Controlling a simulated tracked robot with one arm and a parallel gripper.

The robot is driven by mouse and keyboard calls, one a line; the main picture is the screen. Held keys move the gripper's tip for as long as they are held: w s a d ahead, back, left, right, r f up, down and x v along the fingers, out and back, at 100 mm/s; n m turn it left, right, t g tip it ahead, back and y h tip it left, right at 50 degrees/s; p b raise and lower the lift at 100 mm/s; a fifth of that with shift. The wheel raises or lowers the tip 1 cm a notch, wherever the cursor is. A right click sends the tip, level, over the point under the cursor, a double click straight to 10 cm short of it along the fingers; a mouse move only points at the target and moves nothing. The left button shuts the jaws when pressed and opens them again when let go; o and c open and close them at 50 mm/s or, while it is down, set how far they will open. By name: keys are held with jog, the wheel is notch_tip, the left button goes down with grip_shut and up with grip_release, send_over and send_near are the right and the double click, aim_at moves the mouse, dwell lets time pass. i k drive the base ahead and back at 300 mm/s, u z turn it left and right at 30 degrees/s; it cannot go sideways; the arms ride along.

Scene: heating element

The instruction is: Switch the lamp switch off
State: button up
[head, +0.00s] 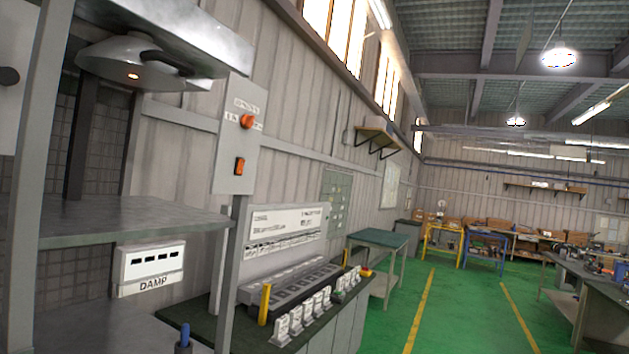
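A grey switch panel (235,180) stands on a post at the left of the middle. It carries an orange rotary knob (247,121) with small labels too blurred to read. Below the knob is an orange rocker switch (239,166) in a dark frame. No readable label tells which one is the lamp switch, and the rocker's position is too small to tell. Left of the panel, a round metal lamp-like fixture (125,60) hangs under a hood, with a small orange glow (133,76) on its underside. My gripper does not show in this view.
A grey shelf (140,215) on posts is at the left, with a white box marked DAMP (150,265) below. A control console (290,290) with several white switches and yellow posts stands right of the panel post. The green floor (455,310) is clear at the right.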

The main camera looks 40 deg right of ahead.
aim_at(241, 164)
jog(key=z, duration=1.05)
jog(key=i, duration=1.85)
jog(key=z, duration=0.35)
